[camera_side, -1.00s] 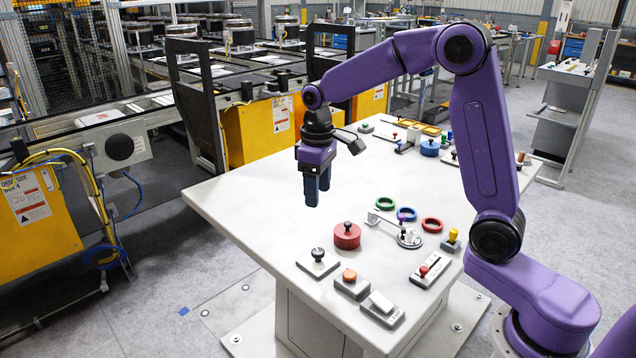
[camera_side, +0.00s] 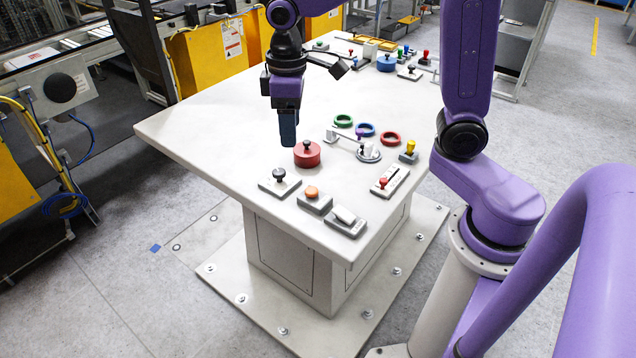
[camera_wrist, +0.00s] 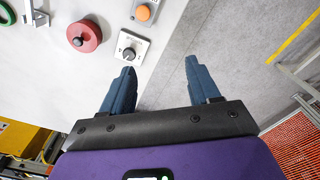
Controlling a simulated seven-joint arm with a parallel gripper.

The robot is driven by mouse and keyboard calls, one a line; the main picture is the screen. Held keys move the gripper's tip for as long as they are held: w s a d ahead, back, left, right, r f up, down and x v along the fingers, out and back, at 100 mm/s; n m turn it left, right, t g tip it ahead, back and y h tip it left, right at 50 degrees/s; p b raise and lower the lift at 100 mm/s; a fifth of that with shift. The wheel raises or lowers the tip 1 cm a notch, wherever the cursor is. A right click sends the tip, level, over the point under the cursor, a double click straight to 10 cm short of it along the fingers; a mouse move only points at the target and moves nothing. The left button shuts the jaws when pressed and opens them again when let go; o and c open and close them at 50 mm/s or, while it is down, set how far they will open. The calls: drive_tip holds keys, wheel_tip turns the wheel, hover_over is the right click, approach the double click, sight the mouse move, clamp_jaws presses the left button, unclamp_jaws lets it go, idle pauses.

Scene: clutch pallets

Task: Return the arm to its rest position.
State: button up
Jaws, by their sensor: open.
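My gripper (camera_side: 288,142) hangs fingers down from my purple arm, above the white table (camera_side: 200,115). In the side view its fingers overlap, just left of a round red lidded piece (camera_side: 307,154). In the wrist view the two blue fingers (camera_wrist: 160,68) stand wide apart with nothing between them. The table edge runs between them in that picture. A grey plate with a black knob (camera_side: 279,178) lies beyond the left fingertip in the wrist view (camera_wrist: 130,50). No rest position is marked in view.
Near the front edge are an orange button (camera_side: 312,192), a white rocker switch (camera_side: 345,217) and a red-knob slider (camera_side: 385,184). Green (camera_side: 343,121), blue and red rings lie behind. The table's left part is bare. Yellow machine cabinets (camera_side: 210,55) stand behind it.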

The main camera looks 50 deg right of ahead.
drive_tip(key=s+d+f+n, duration=0.1)
drive_tip(key=s+n, duration=0.1)
drive_tip(key=s, duration=0.9)
drive_tip(key=s+d+f+n, duration=0.1)
drive_tip(key=s+n, duration=0.2)
drive_tip(key=s, duration=0.9)
drive_tip(key=shift+d+f+n, duration=0.3)
drive_tip(key=shift+w, duration=0.1)
